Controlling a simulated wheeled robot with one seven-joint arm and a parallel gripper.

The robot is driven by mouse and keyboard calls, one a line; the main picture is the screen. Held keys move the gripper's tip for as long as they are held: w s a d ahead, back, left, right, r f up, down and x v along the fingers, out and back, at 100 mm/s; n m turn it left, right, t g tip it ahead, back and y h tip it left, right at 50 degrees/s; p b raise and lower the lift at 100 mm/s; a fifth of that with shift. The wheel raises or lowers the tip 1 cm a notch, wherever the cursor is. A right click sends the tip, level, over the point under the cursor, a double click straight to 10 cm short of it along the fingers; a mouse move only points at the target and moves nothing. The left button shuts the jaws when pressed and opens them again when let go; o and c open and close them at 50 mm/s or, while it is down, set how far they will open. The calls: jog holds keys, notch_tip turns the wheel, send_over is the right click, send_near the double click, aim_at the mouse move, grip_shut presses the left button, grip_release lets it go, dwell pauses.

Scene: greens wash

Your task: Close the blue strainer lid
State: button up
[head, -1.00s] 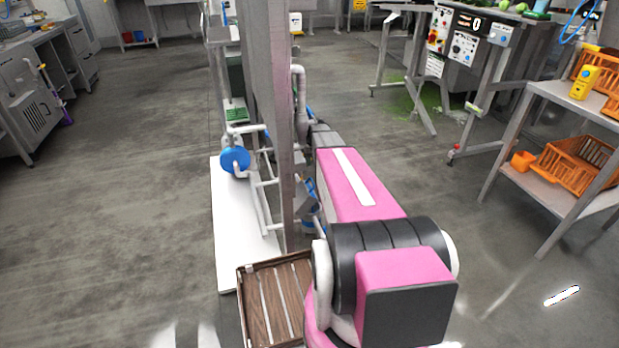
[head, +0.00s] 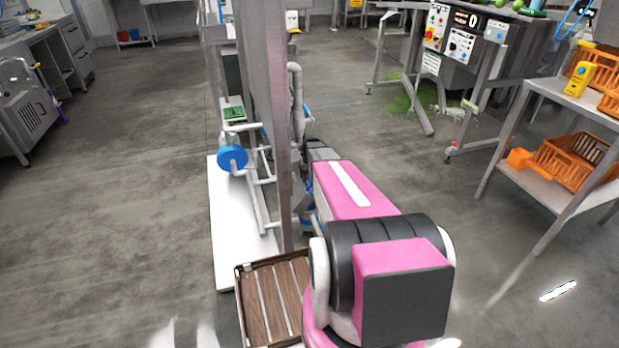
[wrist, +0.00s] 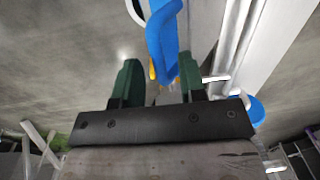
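In the wrist view my gripper (wrist: 160,78) shows two dark green fingers set apart, so it is open. A long blue part (wrist: 163,38), which looks like the blue strainer lid or its handle, comes down from the top edge to between the fingertips. It lies close to the right finger, with a gap to the left finger. I cannot tell whether it touches. A small yellow piece (wrist: 153,69) shows beside its lower end. In the head view my arm and a grey post hide the gripper and most of the strainer.
White pipes (wrist: 236,45) run just right of the fingers in the wrist view. In the head view a grey post (head: 268,120), a blue-faced pump (head: 232,157) and a brown slatted crate (head: 270,300) stand near my arm. Open floor (head: 120,180) lies left.

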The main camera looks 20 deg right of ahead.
grip_shut()
jog(key=d+f+y, duration=0.9)
jog(key=d+f, duration=0.2)
jog(key=f, duration=0.1)
jog(key=shift+d+f, duration=0.2)
jog(key=shift+f, duration=0.25)
grip_release()
